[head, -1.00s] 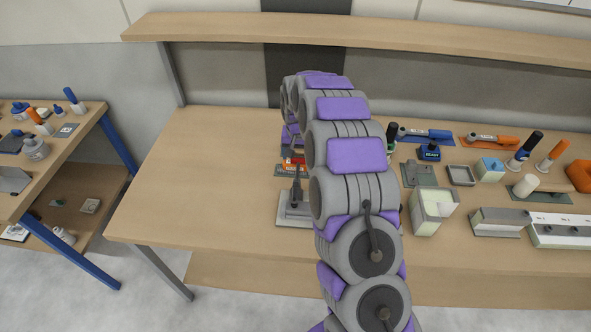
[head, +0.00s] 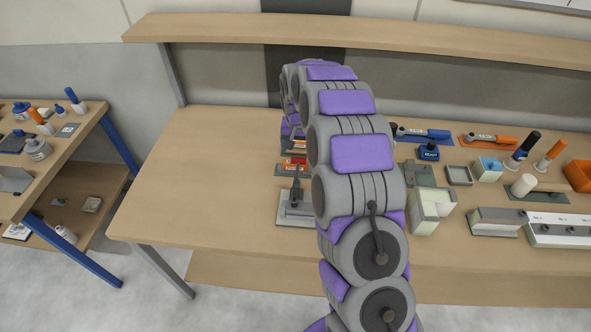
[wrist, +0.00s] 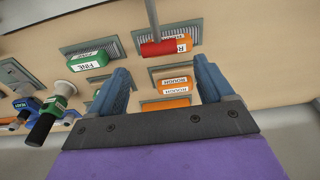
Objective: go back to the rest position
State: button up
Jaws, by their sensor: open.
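My gripper (wrist: 165,90) shows in the wrist view with its two blue-grey fingers spread apart. Nothing is held between them. Below the gap lies an orange block marked ROUGH (wrist: 172,86), with another orange block (wrist: 165,103) beside it. Small orange and red blocks (head: 292,165) show just left of the arm.
A green block marked FINE (wrist: 90,61) and a dark-handled tool (wrist: 45,118) lie left in the wrist view. In the head view, a grey clamp fixture (head: 297,207) stands left of my arm, a pale open box (head: 424,222) right. A shelf (head: 200,28) runs above; the bench's left part is clear.

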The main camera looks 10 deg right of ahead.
notch_tip(320, 180, up, 2)
jog(key=shift+s+r+p, duration=0.15)
jog(key=shift+r+p, duration=0.1)
jog(key=shift+p, duration=0.05)
jog(key=shift+s, duration=0.1)
jog(key=s+a+r+n+g, duration=0.1)
jog(key=s+r, duration=0.5)
jog(key=s, duration=0.5)
jog(key=s+a+r+n+g, duration=0.1)
jog(key=s+r, duration=0.5)
jog(key=s, duration=0.4)
jog(key=s+n+g, duration=0.1)
jog(key=s, duration=2.6)
jog(key=shift+s+a+r+n, duration=0.15)
jog(key=shift+s+r+n, duration=0.15)
jog(key=shift+s+r, duration=0.1)
